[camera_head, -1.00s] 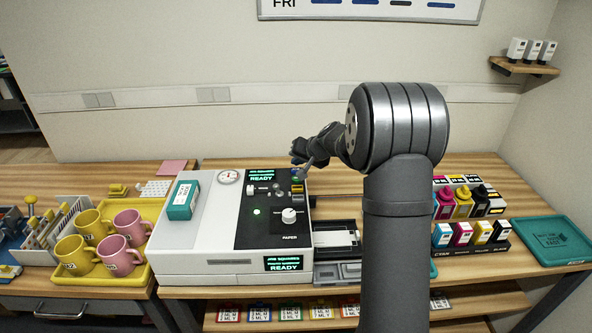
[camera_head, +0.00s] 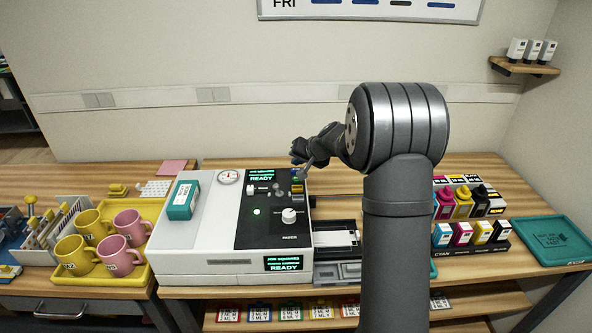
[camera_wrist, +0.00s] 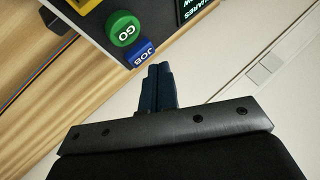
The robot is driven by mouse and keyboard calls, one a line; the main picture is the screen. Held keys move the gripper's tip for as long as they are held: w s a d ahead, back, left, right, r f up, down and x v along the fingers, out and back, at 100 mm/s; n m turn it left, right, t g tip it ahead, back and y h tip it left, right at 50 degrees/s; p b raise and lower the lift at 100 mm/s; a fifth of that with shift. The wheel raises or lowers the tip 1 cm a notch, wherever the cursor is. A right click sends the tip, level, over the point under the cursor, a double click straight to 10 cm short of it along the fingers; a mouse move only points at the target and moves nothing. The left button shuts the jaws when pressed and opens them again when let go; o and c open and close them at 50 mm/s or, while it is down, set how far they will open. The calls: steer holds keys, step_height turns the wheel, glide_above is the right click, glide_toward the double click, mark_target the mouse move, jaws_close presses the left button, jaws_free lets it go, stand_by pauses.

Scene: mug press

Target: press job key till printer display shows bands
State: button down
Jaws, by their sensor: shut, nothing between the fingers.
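The printer (camera_head: 210,240) is a white box with a black control panel. Its upper display (camera_head: 262,175) and front display (camera_head: 283,263) both show green text that appears to read "JOB SQUARES" and "READY". The blue JOB key (camera_wrist: 141,54) sits beside the green GO button (camera_wrist: 122,29) in the wrist view. My gripper (camera_wrist: 159,69) is shut and empty, with its dark blue fingertips close to the JOB key. I cannot tell whether they touch it. In the head view my gripper (camera_head: 304,169) is over the panel's far right corner.
A teal box (camera_head: 183,200) lies on top of the printer. A white knob (camera_head: 289,215) stands on the panel. Pink and yellow mugs fill a yellow tray (camera_head: 152,268) at left. Ink cartridges (camera_head: 470,234) stand at right near a teal tray (camera_head: 552,241).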

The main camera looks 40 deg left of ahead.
steer(key=shift+f, duration=0.1)
steer(key=shift+f, duration=0.3)
steer(key=shift+f, duration=0.5)
stand_by(0.9)
steer(key=shift+r, duration=0.95)
steer(key=shift+r, duration=2.5)
steer(key=shift+f, duration=0.1)
